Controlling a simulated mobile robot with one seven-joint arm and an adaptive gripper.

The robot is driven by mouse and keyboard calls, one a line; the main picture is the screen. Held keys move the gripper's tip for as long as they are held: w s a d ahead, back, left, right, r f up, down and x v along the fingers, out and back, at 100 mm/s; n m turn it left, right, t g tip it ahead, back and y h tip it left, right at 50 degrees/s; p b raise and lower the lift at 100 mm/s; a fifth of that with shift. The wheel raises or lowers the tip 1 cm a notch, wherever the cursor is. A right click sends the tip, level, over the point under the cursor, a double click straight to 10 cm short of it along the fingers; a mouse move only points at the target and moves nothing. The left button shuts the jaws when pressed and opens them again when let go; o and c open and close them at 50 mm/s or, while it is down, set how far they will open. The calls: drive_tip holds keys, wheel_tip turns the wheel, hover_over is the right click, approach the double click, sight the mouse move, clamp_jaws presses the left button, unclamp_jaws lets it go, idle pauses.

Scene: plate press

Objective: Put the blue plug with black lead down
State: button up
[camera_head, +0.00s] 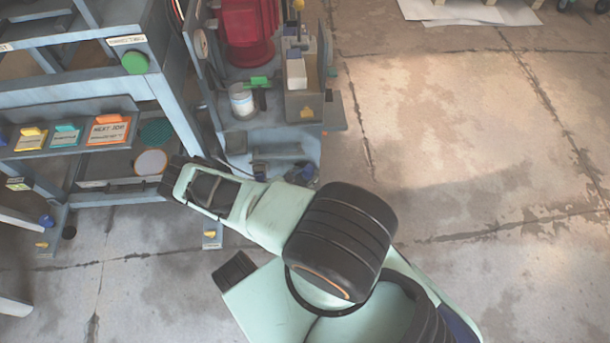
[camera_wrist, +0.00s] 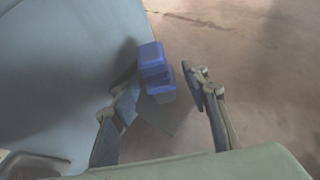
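The blue plug (camera_wrist: 153,66) shows in the wrist view, beside the edge of a grey-blue surface. It is between and slightly beyond the fingertips of my gripper (camera_wrist: 160,92). The fingers stand apart; the left one is close to the plug, and a narrow gap shows at the right one. I cannot tell whether the left finger touches it. No black lead can be made out. In the head view my arm hides the gripper; a small blue thing (camera_head: 302,173) shows beside the arm, and I cannot tell whether it is the plug.
A grey bench (camera_head: 233,143) holds a red machine (camera_head: 247,35), a white can (camera_head: 242,100) and a beige block unit (camera_head: 302,85). A shelf rack (camera_head: 160,90) with coloured label cards stands at the left.

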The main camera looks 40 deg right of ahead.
drive_tip(key=shift+a+r, duration=0.1)
drive_tip(key=shift+r, duration=0.1)
drive_tip(key=p+v, duration=0.3)
drive_tip(key=v, duration=0.8)
drive_tip(key=shift+a+p, duration=0.3)
drive_tip(key=shift+a, duration=0.1)
drive_tip(key=shift+s+r, duration=0.1)
drive_tip(key=shift+r, duration=0.05)
